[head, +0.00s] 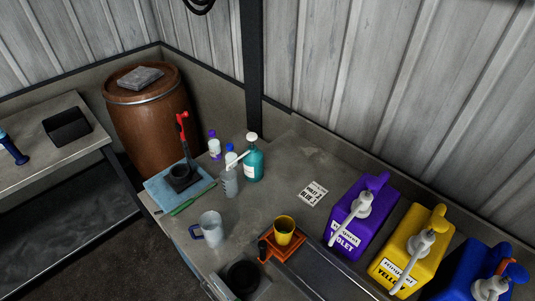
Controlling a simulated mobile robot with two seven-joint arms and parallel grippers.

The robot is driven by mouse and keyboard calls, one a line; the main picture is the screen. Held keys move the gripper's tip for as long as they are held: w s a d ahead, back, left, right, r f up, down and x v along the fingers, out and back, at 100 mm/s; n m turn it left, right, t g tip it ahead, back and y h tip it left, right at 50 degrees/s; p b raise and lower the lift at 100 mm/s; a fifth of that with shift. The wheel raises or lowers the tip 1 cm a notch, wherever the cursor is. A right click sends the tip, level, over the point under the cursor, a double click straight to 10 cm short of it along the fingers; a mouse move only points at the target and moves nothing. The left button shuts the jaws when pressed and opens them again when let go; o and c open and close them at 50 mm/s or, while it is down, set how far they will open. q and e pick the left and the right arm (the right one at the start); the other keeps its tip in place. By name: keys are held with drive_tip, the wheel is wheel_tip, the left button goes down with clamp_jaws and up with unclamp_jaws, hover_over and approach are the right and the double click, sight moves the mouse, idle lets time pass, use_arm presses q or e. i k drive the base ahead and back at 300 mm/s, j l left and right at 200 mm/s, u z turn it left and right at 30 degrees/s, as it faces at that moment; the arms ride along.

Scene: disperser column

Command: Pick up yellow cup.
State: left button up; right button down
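A small yellow cup (284,231) stands upright on an orange square base (289,246) near the front middle of the grey table, in the head view. Its open top faces up, and its inside looks dark. Nothing touches the cup from above. Neither my left nor my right gripper shows in the head view.
A clear mug (210,228) stands left of the cup, and a black round object (243,277) is in front. Purple (363,213), yellow (414,246) and blue (468,278) jugs stand at right. Bottles (253,160) stand behind. A printed card (313,193) lies on clear table.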

sight(284, 226)
drive_tip(key=k+l+z, duration=0.15)
drive_tip(key=z, duration=0.3)
drive_tip(key=k+l+z, duration=0.1)
drive_tip(key=l+z, duration=0.5)
drive_tip(key=z, duration=0.25)
drive_tip(key=k+l+z, duration=0.1)
drive_tip(key=l+z, duration=0.5)
drive_tip(key=z, duration=0.25)
drive_tip(key=i+l+z, duration=0.1)
drive_tip(key=l+z, duration=0.2)
drive_tip(key=z, duration=0.15)
drive_tip(key=i+l+z, duration=0.15)
drive_tip(key=z, duration=0.25)
drive_tip(key=l+u, duration=0.1)
drive_tip(key=u, duration=3.4)
